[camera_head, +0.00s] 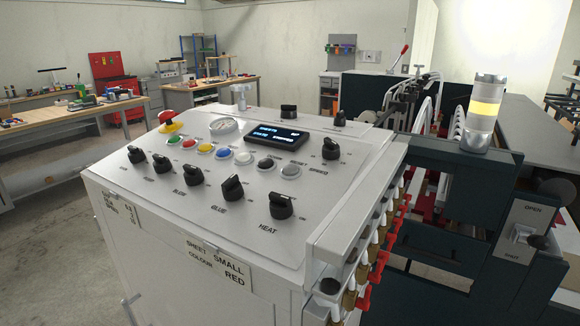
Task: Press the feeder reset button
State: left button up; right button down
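A grey control panel (150,189) slopes toward me on top of a pale cabinet. A row of round push buttons crosses it: green (172,140), red (188,143), yellow (205,148), blue (223,152), white (243,157), dark grey (265,163) and lighter grey (290,172). A small label by the grey buttons seems to read RESET; I cannot tell for certain which button it belongs to. Neither of my grippers is in view.
Black knobs (281,206) stand up in front of the buttons. A red emergency stop (167,116), a gauge (224,126) and a lit display (277,137) lie behind them. A signal lamp (483,110) and an OPEN/SHUT switch (522,234) are at right.

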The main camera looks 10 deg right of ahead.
aim_at(291, 169)
jog(key=k, duration=0.5)
jog(key=u, duration=1.9)
jog(key=i, duration=1.3)
jog(key=z, duration=3.4)
